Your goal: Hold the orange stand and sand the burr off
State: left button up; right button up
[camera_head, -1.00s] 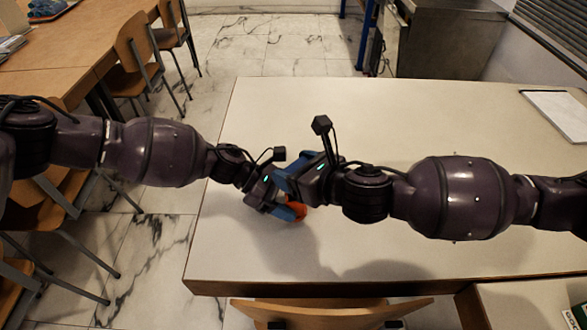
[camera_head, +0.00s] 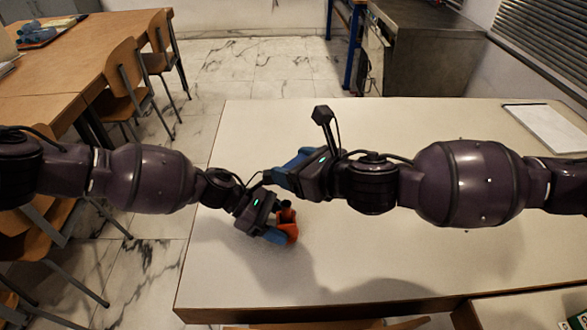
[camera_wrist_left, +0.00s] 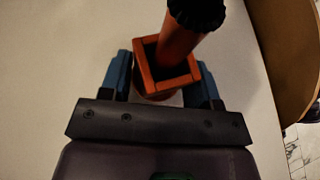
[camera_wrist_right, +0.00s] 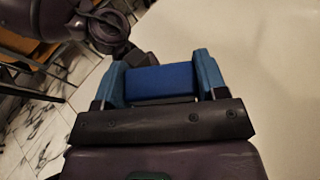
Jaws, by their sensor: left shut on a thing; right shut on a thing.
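The orange stand (camera_head: 289,225) is between the fingers of my left gripper (camera_head: 275,225), low over the near left of the white table. The left wrist view shows its square orange collar (camera_wrist_left: 150,78) between the blue fingers, with an orange cylinder (camera_wrist_left: 178,38) rising from it, topped by a black ribbed cap (camera_wrist_left: 196,12). My left gripper is shut on the stand. My right gripper (camera_head: 283,176) is shut on a blue block (camera_wrist_right: 160,82), which spans its fingers in the right wrist view. It is behind the stand and apart from it. I cannot make out a burr.
The white table (camera_head: 420,260) is bare around the grippers, with its left edge close to the left arm. A white pad (camera_head: 546,128) lies at the far right. Wooden chairs (camera_head: 125,75) and a wooden table stand to the left.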

aim_at(287, 202)
dwell(0.4)
jog(key=shift+s+a, duration=1.05)
jog(key=shift+f, duration=1.9)
jog(key=shift+f, duration=0.65)
jog(key=shift+w+d, duration=0.15)
jog(key=shift+d, duration=0.05)
jog(key=shift+w+d, duration=0.45)
jog(key=shift+f, duration=0.1)
